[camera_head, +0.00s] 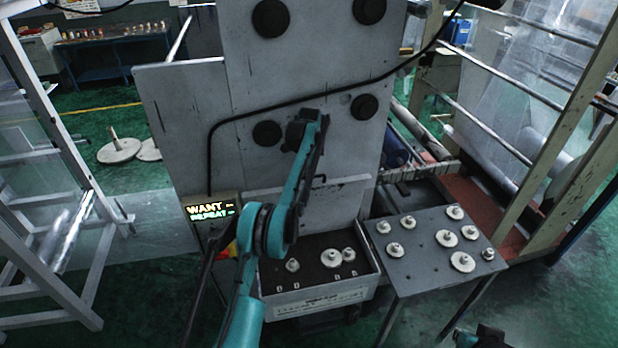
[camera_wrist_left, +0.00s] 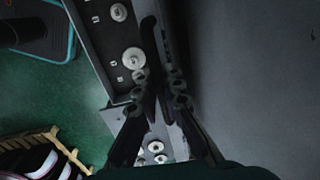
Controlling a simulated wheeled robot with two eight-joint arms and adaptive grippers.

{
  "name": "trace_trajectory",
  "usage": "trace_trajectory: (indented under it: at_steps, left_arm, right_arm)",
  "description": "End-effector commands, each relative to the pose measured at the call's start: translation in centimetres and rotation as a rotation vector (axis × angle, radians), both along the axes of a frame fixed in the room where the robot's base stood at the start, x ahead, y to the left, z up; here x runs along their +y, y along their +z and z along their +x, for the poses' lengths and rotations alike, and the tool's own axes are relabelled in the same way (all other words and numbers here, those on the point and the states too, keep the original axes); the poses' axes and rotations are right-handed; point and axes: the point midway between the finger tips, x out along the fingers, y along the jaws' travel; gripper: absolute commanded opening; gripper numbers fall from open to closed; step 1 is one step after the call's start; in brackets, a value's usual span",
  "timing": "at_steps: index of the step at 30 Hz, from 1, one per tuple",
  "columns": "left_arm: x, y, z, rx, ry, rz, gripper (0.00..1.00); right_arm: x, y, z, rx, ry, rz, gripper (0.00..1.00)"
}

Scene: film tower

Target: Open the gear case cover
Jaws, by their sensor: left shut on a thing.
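The gear case (camera_head: 318,297) stands open at the top in front of the tower, with several pale gears showing inside. It also shows in the wrist view (camera_wrist_left: 100,62), left of my fingers. The cover (camera_head: 345,205) is a grey panel raised upright behind the case, with a small handle (camera_head: 321,178) near its upper edge. A large grey surface (camera_wrist_left: 250,80) on the right of the wrist view looks like the cover. My left gripper (camera_wrist_left: 157,85) is shut on a dark part by this panel, seemingly the cover's edge or handle.
A grey table (camera_head: 430,255) with several gears stands right of the case. A lit display (camera_head: 210,211) is on the left. The tower wall (camera_head: 310,60) with dark round knobs and a black cable rises behind. A slanted frame (camera_head: 545,150) stands far right.

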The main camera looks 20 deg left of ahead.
Motion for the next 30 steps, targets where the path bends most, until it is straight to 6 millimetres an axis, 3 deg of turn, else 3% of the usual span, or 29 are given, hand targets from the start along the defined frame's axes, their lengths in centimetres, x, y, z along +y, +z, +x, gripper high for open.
trace_trajectory:
  at_steps: [5, 6, 8, 9, 20, 30]
  left_arm:
    - [0.0, -0.1, 0.0, 0.0, 0.0, 0.0, 0.0]
    - [0.0, -0.1, 0.0, 0.0, 0.0, 0.0, 0.13]
    - [0.0, -0.1, 0.0, 0.0, 0.0, 0.0, 0.29]
    - [0.0, -0.1, 0.0, 0.0, 0.0, 0.0, 0.3]
    - [0.0, 0.6, 0.0, 0.0, 0.0, 0.0, 0.3]
    - [-0.2, 5.8, -0.3, 0.0, 0.0, 0.0, 0.3]
  right_arm:
    - [0.0, 0.0, 0.0, 0.0, 0.0, 0.0, 0.0]
    - [0.0, 0.0, 0.0, 0.0, 0.0, 0.0, 0.0]
    - [0.0, 0.0, 0.0, 0.0, 0.0, 0.0, 0.0]
    - [0.0, 0.0, 0.0, 0.0, 0.0, 0.0, 0.0]
    - [0.0, 0.0, 0.0, 0.0, 0.0, 0.0, 0.0]
    - [0.0, 0.0, 0.0, 0.0, 0.0, 0.0, 0.0]
